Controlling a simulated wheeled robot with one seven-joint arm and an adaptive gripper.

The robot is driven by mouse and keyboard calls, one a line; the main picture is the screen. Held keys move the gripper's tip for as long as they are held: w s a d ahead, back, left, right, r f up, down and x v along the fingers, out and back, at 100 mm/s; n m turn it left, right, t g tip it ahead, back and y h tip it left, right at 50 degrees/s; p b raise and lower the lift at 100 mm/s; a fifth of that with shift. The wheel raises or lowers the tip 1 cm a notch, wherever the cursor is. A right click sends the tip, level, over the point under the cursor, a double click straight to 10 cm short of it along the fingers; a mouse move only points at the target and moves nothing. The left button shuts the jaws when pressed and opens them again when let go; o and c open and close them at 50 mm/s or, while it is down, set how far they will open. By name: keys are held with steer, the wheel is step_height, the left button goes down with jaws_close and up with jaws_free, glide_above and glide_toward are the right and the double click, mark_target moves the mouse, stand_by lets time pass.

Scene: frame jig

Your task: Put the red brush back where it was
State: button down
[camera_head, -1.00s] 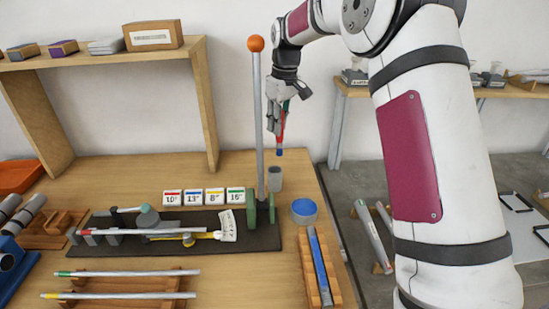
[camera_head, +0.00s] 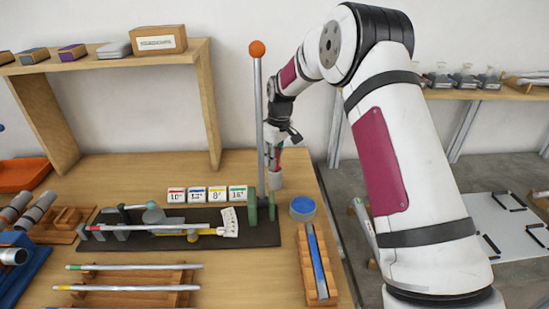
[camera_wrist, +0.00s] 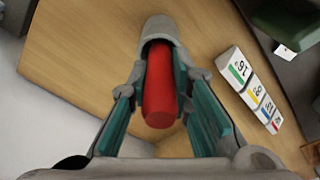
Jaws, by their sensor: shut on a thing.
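The red brush (camera_wrist: 160,90) shows as a thick red handle in the wrist view, between the teal fingers of my gripper (camera_wrist: 157,110). My gripper is shut on it.
An upright pole with an orange ball (camera_head: 257,48) stands close left of my gripper. Number cards (camera_head: 207,194) line up left of the cup. A blue-topped round tub (camera_head: 303,207) and a wooden rack (camera_head: 305,262) stand in front, near the table's right edge.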

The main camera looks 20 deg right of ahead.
steer(key=c, duration=1.5)
jaws_free()
steer(key=shift+f, duration=0.1)
steer(key=shift+o, duration=0.2)
steer(key=r, duration=0.4)
steer(key=r+b, duration=0.1)
steer(key=r, duration=0.3)
steer(key=s+r+b, duration=0.1)
steer(key=r, duration=0.3)
steer(key=shift+s+d+r, duration=0.1)
steer(key=shift+d+r, duration=0.05)
steer(key=shift+d, duration=0.2)
